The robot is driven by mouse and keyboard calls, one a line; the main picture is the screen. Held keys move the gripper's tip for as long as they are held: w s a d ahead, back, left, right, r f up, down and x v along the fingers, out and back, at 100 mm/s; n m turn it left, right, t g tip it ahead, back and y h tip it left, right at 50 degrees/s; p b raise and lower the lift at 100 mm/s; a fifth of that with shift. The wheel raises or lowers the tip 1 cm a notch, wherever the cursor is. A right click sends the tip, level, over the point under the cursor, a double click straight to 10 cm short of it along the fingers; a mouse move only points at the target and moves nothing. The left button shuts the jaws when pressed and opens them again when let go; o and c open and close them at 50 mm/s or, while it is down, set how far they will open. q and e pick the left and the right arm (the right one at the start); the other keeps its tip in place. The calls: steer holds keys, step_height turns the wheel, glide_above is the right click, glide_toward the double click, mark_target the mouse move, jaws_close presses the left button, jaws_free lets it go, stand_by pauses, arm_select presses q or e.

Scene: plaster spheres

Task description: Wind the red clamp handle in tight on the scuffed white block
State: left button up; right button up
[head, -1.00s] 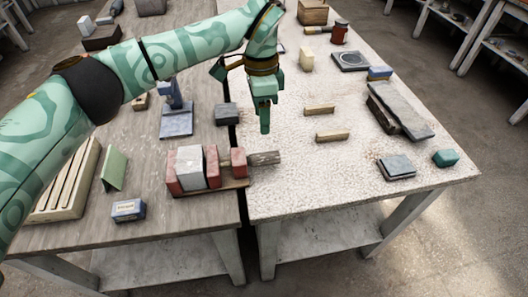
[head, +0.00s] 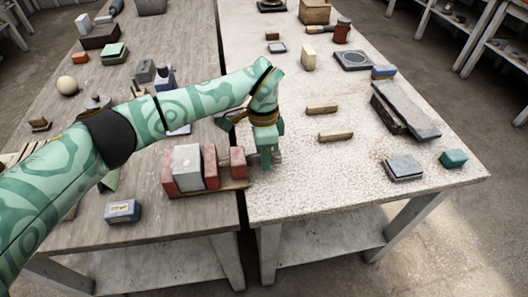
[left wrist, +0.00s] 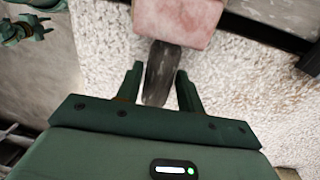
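The red clamp (head: 237,162) lies on its wooden base at the right edge of the left table. The scuffed white block (head: 187,168) sits between its red end block and a red jaw. The clamp's handle, a worn, dark wooden bar (left wrist: 161,75), sticks out from the right red block over the pale table. My left gripper (head: 267,160) is down at the handle and hides most of it in the head view. In the left wrist view, my left gripper's fingers (left wrist: 159,90) are open, one on each side of the handle, with visible gaps. My right gripper is out of view.
A narrow gap separates the two tables. Two wooden strips (head: 322,109) (head: 336,136) lie right of my left gripper, and a slate-coloured block (head: 404,167) lies farther right. A blue box (head: 123,211) stands front left. The pale table's front area is clear.

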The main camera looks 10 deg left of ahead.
arm_select(q)
steer(key=c, duration=0.5)
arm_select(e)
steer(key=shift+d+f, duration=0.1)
arm_select(q)
steer(key=shift+w+f+g+h+b, duration=0.15)
steer(key=shift+w+g+h+b, duration=0.15)
steer(key=shift+g+b, duration=0.4)
steer(key=g+b, duration=0.1)
steer(key=b, duration=0.1)
steer(key=g+h+b, duration=0.1)
steer(key=g+b, duration=0.2)
steer(key=b, duration=0.2)
steer(key=shift+w+a+f, duration=0.15)
steer(key=shift+w+f, duration=0.1)
steer(key=shift+f, duration=0.1)
steer(key=shift+r+g+h+b, duration=0.25)
steer(key=shift+g+h+b, duration=0.05)
steer(key=shift+g+b, duration=0.35)
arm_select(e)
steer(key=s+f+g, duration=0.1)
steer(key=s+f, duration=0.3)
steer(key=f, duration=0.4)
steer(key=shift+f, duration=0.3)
arm_select(q)
steer(key=o, duration=1)
